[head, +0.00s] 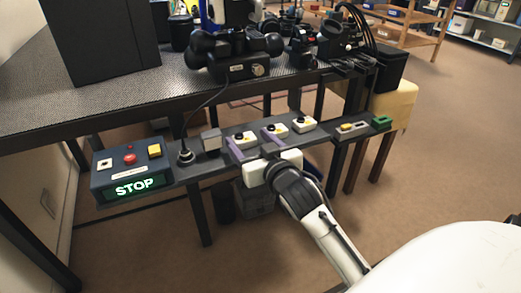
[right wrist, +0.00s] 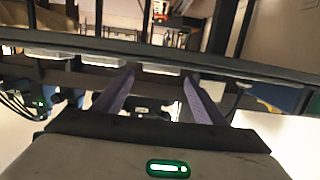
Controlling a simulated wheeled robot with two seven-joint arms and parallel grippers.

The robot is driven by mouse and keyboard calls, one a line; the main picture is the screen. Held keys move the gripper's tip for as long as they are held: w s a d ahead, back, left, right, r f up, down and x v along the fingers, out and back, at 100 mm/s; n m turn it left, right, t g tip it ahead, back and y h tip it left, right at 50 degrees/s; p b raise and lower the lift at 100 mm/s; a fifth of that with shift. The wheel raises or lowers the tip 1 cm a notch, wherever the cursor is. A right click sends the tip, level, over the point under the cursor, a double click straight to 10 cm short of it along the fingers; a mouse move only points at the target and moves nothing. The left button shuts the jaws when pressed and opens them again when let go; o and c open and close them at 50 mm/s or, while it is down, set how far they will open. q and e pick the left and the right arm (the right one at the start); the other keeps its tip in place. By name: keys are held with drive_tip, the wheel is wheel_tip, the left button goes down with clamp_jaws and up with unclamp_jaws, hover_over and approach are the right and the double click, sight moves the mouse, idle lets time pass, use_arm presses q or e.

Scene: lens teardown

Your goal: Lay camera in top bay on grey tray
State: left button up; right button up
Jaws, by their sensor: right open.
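My right gripper (head: 254,144) is at the front edge of a narrow grey shelf (head: 222,158), its two purple fingers apart. The fingers point toward small white boxes with black knobs (head: 275,131) on that shelf. In the right wrist view the open fingers (right wrist: 156,92) stand below or in front of a dark shelf edge (right wrist: 180,58); I see nothing clasped between them. I cannot pick out the camera or the grey tray for certain. My left gripper is not in view.
A dark control box with a lit STOP sign (head: 136,184) is at the left end of the shelf. Black equipment (head: 236,52) and a large black box (head: 102,40) stand on the perforated bench top (head: 175,88). Carpeted floor is clear at right.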

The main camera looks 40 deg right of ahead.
drive_tip(key=p+v, duration=0.2)
drive_tip(key=v, duration=0.8)
drive_tip(key=s+a+f+n+g+y, duration=0.2)
drive_tip(key=s+a+f+g+y, duration=0.2)
drive_tip(key=a+f, duration=0.6)
drive_tip(key=s+a+f+n+g+y, duration=0.3)
drive_tip(key=s+a+f+g+y, duration=0.1)
drive_tip(key=s+a+f, duration=0.5)
drive_tip(key=shift+s+a+f+n, duration=0.3)
drive_tip(key=shift+a+f, duration=0.1)
drive_tip(key=shift+a, duration=0.7)
drive_tip(key=shift+w, duration=0.1)
